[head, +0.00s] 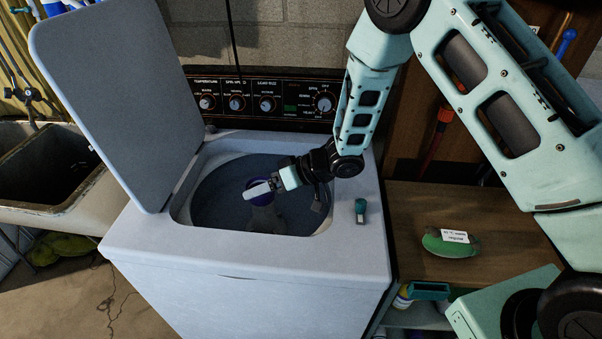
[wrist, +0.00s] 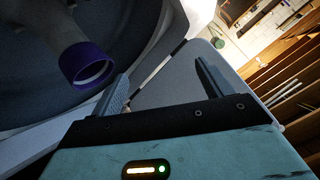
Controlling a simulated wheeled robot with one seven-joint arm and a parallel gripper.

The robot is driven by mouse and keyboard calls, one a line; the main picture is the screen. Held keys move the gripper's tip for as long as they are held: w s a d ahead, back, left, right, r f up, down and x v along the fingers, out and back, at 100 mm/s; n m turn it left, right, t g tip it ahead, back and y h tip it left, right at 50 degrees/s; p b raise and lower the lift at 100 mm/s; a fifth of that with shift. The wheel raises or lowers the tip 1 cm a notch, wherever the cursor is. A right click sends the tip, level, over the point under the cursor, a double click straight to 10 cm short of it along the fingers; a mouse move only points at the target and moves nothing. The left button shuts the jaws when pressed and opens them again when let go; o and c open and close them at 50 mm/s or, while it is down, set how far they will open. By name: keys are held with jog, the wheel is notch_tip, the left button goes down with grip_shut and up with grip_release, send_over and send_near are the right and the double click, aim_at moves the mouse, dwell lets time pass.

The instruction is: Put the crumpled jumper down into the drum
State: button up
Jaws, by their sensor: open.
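My gripper (head: 260,189) is over the open drum of the top-loading washer, its fingers pointing left. In the wrist view the jaws (wrist: 160,68) are apart with nothing between them. The drum (head: 215,200) is dark grey; a centre post with a purple-ringed top (wrist: 88,65) stands in it beside the left finger. No jumper is clearly visible in the drum, though part of it is hidden. A green, rounded, soft-looking thing (head: 445,247) with a white label lies on the wooden shelf at right; I cannot tell whether it is the jumper.
The washer's grey lid (head: 115,100) stands raised at left. A small teal-topped object (head: 360,210) is on the rim at right. A stone sink (head: 50,170) stands at left, with a crumpled yellow-green thing (head: 62,247) beneath it. The wooden shelf (head: 490,215) has bare room.

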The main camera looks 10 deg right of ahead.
jog(key=b+v, duration=0.2)
jog(key=v, duration=1.2)
notch_tip(320, 180, up, 3)
jog(key=w+a+t+h, duration=0.2)
jog(key=t+h, duration=0.1)
jog(key=s+r+g+h, duration=0.2)
jog(key=s+g+h, duration=0.1)
jog(key=s, duration=1.1)
jog(key=s+r+g+h, duration=0.2)
jog(key=s+h, duration=0.3)
jog(key=s, duration=0.9)
jog(key=shift+s+a+r+g+b, duration=0.2)
jog(key=shift+s+r+g+b, duration=0.15)
jog(key=shift+g, duration=0.35)
